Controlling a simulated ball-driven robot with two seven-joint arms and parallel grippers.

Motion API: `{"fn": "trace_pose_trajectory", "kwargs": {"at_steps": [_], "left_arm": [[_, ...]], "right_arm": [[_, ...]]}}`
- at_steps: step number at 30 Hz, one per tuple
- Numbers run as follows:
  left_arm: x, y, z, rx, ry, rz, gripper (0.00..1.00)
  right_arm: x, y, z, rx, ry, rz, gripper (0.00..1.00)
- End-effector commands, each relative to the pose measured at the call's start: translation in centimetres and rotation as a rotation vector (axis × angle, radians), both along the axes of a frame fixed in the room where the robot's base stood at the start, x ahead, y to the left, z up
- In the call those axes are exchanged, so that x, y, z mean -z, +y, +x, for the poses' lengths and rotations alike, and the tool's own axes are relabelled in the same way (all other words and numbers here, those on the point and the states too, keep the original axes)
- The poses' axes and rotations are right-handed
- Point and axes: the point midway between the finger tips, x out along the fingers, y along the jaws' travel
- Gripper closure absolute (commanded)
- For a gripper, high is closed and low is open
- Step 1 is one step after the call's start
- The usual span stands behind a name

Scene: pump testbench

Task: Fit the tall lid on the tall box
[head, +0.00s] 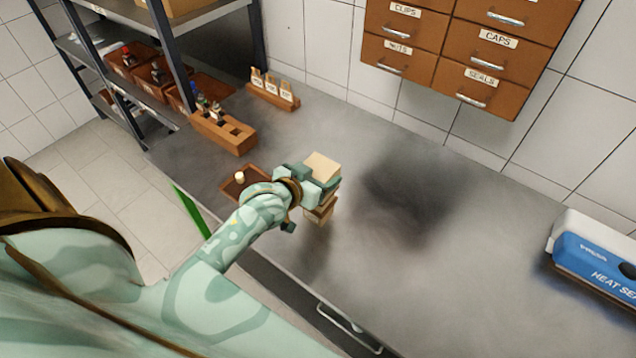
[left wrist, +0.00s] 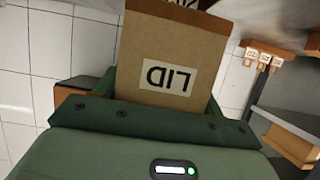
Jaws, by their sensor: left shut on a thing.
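My left gripper (head: 318,182) is shut on a cardboard lid (head: 322,164) above the steel bench. The lid's pale top shows above the fingers in the head view. In the left wrist view the lid (left wrist: 168,50) stands between the green fingers (left wrist: 155,108), its white LID label upside down. More brown cardboard (head: 320,213) shows just below the gripper in the head view; I cannot tell whether it is the lid's lower part or the tall box. The tall box is not clearly seen. My right gripper is not in view.
A small tray (head: 232,190) with a pale round piece lies left of the gripper. A wooden holder (head: 228,137) and a labelled rack (head: 272,96) stand farther back. Drawers (head: 455,45) hang on the wall. A blue-white heat sealer (head: 595,262) is at right. The middle bench is clear.

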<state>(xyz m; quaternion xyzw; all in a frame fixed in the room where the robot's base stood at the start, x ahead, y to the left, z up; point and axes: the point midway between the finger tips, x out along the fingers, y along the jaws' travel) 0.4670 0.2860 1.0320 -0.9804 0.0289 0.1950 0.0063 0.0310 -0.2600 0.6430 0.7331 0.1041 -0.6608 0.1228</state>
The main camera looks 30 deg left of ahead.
Motion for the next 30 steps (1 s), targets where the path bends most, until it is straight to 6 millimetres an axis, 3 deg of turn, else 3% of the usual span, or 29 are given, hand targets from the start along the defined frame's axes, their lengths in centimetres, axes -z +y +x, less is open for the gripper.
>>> {"fn": "trace_pose_trajectory", "kwargs": {"at_steps": [1, 5, 18, 19, 21, 30], "left_arm": [[1.2, 0.0, 0.0, -0.001, 0.003, -0.002, 0.53], [2.8, 0.0, 0.0, 0.0, 0.001, 0.0, 0.53], [3.3, 0.0, 0.0, 0.0, 0.001, 0.0, 0.53], [3.3, 0.0, 0.0, 0.0, 0.001, 0.0, 0.28], [3.3, 0.0, 0.0, 0.0, 0.0, 0.0, 0.09], [3.1, 0.0, 0.0, 0.0, 0.0, 0.0, 0.09]], "right_arm": [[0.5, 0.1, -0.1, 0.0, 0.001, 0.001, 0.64], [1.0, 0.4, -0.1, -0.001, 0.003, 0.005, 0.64], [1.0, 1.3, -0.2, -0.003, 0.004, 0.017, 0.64], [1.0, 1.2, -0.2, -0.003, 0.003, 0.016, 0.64], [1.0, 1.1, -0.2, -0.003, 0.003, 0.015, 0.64], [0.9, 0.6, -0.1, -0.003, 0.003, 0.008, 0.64]]}}
